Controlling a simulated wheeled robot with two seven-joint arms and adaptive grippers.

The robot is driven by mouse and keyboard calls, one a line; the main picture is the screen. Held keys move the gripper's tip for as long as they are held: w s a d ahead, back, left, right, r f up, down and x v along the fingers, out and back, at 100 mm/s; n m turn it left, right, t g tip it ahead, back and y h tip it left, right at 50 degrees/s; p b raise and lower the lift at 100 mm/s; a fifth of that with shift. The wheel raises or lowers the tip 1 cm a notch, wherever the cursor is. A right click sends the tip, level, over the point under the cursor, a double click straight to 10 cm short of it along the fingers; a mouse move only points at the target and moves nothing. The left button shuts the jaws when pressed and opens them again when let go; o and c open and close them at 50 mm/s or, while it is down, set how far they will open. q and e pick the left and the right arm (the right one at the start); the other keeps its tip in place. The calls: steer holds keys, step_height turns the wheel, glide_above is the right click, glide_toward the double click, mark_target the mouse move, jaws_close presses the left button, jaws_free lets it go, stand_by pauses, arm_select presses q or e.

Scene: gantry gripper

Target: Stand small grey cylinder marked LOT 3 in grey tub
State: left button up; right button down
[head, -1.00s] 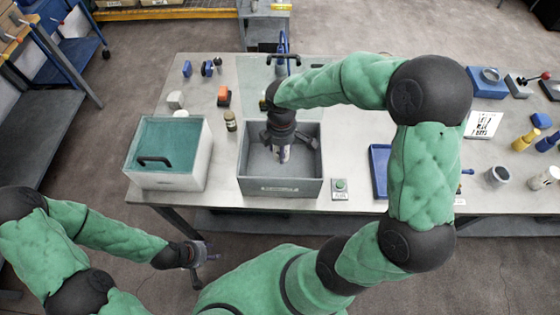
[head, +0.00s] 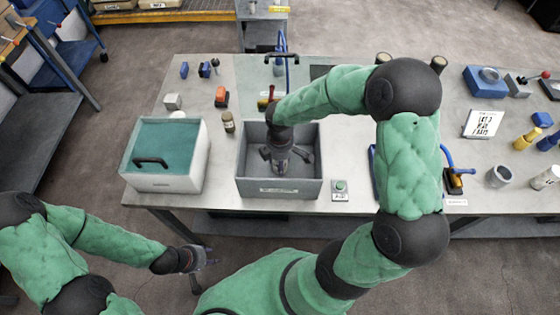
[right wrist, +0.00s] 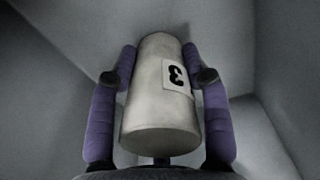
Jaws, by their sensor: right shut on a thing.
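The small grey cylinder (right wrist: 162,95) stands out in the right wrist view, with a white label reading 3 on its side. My right gripper (right wrist: 160,100) is shut on it, one purple finger on each side. In the head view my right gripper (head: 281,165) reaches down inside the grey tub (head: 250,188); its wrist and fingers hide most of the cylinder there. Whether the cylinder touches the tub floor cannot be told. My left gripper (head: 203,268) hangs low in front of the bench, fingers apart and empty.
A green button box (head: 340,190) sits right of the tub. Several blocks and cylinders fill the bench's right end.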

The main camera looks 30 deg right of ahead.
steer(key=c, duration=0.6)
jaws_free()
steer(key=shift+r+p, duration=0.3)
steer(key=shift+r, duration=0.25)
step_height(320, 180, up, 11)
steer(key=shift+r+p, duration=0.15)
steer(key=shift+p, duration=0.95)
